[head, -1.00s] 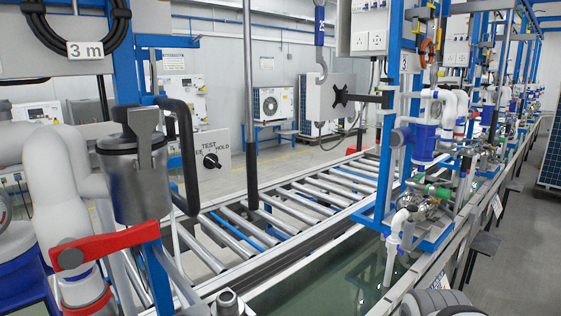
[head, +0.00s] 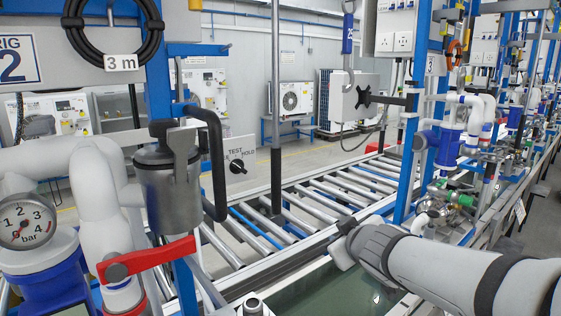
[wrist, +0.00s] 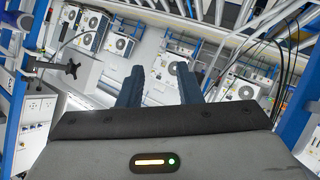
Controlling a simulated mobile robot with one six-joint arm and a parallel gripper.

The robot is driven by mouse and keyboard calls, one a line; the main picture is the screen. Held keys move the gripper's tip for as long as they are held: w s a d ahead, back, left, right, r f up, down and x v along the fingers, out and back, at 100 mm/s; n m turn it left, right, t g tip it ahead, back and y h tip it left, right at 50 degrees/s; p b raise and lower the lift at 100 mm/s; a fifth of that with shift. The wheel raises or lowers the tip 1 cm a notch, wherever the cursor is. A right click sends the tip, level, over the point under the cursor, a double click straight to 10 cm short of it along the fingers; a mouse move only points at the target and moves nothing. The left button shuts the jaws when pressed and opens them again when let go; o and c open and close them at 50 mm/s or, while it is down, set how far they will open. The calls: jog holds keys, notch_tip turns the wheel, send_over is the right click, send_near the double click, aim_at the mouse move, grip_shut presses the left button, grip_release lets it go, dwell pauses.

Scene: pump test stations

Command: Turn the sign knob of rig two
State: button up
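I cannot tell exactly where the knob points. A sign reading "RIG 2" (head: 18,66) is at the upper left. My gripper (head: 342,240) is right of and below the knob in the picture, apart from it. In the wrist view its two fingers (wrist: 158,84) stand apart with nothing between them.
The grey canister (head: 170,190) with its black handle, a red lever (head: 146,260) and a pressure gauge (head: 25,224) stand at the left. A roller conveyor (head: 300,207) lies behind, a water tank (head: 330,290) below.

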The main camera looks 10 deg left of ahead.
jog(key=w+a+r+n+t+y+p, duration=0.1)
jog(key=w+a+r+n+y, duration=0.1)
jog(key=a+r+n+y, duration=0.6)
jog(key=n+g+y, duration=0.1)
send_near(241, 168)
jog(key=w, duration=0.1)
jog(key=shift+y, duration=0.4)
jog(key=p+x, duration=0.1)
jog(key=x, duration=0.2)
jog(key=p+x, duration=0.1)
jog(key=x, duration=0.2)
jog(key=shift+a+f, duration=0.2)
jog(key=shift+a, duration=0.15)
jog(key=shift+w+a, duration=0.45)
jog(key=shift+w, duration=0.05)
jog(key=shift+c, duration=0.5)
